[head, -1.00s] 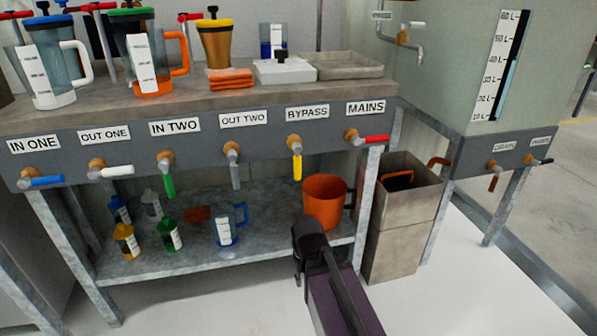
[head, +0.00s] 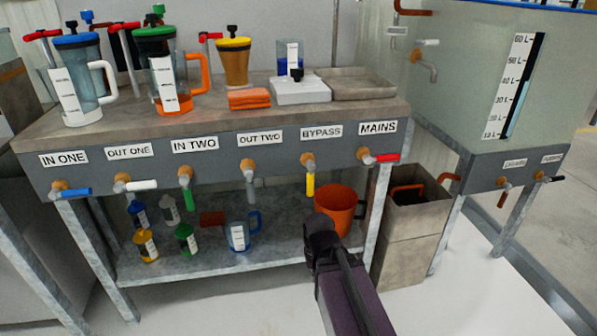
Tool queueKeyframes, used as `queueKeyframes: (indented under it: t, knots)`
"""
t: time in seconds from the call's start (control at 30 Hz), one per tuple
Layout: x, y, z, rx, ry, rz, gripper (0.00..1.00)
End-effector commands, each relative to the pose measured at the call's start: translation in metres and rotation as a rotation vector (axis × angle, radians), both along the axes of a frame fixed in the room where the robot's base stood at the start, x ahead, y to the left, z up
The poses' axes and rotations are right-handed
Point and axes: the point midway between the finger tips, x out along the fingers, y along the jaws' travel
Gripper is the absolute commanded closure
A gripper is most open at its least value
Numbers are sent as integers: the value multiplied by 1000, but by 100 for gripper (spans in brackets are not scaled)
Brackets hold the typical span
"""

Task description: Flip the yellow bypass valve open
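The yellow bypass valve handle (head: 310,185) hangs straight down from its brass fitting, under the BYPASS label (head: 321,132) on the bench's grey front panel. My gripper (head: 318,232) is below the valve and slightly right of it in the picture, in front of the lower shelf. It appears apart from the handle, and nothing shows held in it. Its fingers are dark and seen from behind, so I cannot tell whether they are open or shut.
The red MAINS handle (head: 385,158) points right beside the bypass valve. A grey handle (head: 250,188) hangs to its left. An orange bucket (head: 340,205) stands on the shelf behind my gripper. A bin (head: 410,240) stands to the right. The floor in front is clear.

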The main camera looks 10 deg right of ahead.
Motion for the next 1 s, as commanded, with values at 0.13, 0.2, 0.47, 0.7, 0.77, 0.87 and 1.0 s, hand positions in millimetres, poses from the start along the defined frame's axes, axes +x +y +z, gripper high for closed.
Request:
queueKeyframes:
  t: [0.13,0.2,0.47,0.7,0.77,0.87,1.0]
  knots:
    - [0,0,40,0,0,0,100]
    - [0,0,53,0,0,0,100]
    - [0,0,103,0,0,0,100]
    - [0,0,142,0,0,0,100]
    - [0,0,149,0,0,0,100]
    - [0,0,156,0,0,0,100]
    - [0,0,161,0,0,0,100]
